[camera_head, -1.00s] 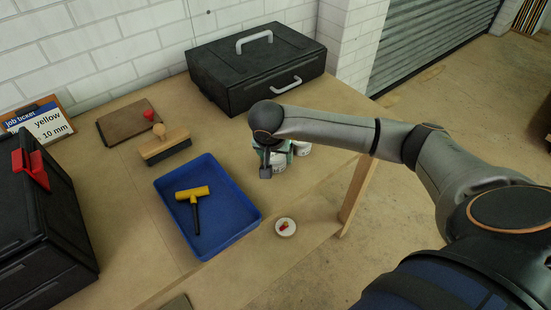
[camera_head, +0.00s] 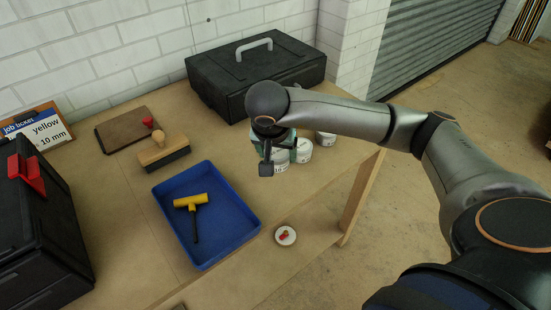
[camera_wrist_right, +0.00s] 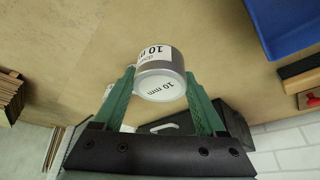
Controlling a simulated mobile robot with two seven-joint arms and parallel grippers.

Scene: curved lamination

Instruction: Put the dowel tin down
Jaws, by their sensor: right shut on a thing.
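The dowel tin (camera_wrist_right: 160,68) is a short silver can with a white lid and a "10 mm" label. In the right wrist view it sits between the green fingers of my right gripper (camera_wrist_right: 159,76), which is shut on it. In the head view my right gripper (camera_head: 265,157) is over the right part of the bench, partly hidden by its own wrist. A white-lidded tin (camera_head: 279,157) shows right at the fingers, with two similar tins (camera_head: 302,150) (camera_head: 326,139) beside it. Whether the held tin touches the bench is unclear. My left gripper is out of view.
A blue tray (camera_head: 233,205) with a yellow mallet (camera_head: 190,202) lies left of the gripper. A black case (camera_head: 225,85) stands behind. The bench (camera_head: 250,285) is bare at front.

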